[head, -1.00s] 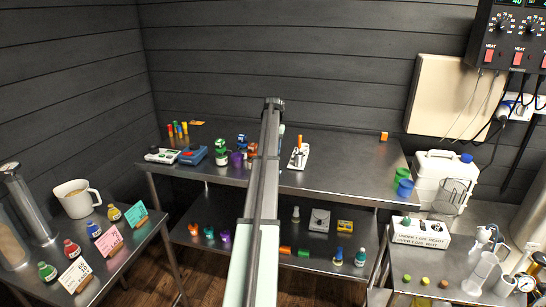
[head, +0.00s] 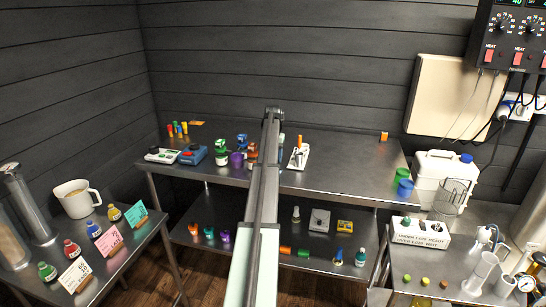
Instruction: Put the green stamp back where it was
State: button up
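A green-topped item with a white lower part (head: 221,153) stands on the back steel bench (head: 340,178); it is too small for me to be sure it is the green stamp. A dark blue item (head: 242,141), a purple cup-like item (head: 237,159) and an orange-brown item (head: 253,151) stand just right of it. My arm rises through the middle of the view and covers part of the bench. My gripper is hidden behind the arm, so I cannot see its fingers or what they may hold.
A white rack with an orange-handled item (head: 299,153) sits right of my arm. The lower shelf (head: 265,262) holds small coloured items. Green and blue cups (head: 404,185) stand at the bench's right end. Side tables hold bottles with cards and glassware. The bench's right middle is clear.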

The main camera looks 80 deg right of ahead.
jog(key=shift+o, duration=0.6)
notch_tip(320, 180, up, 12)
jog(key=shift+r, duration=0.15)
dwell(0.6)
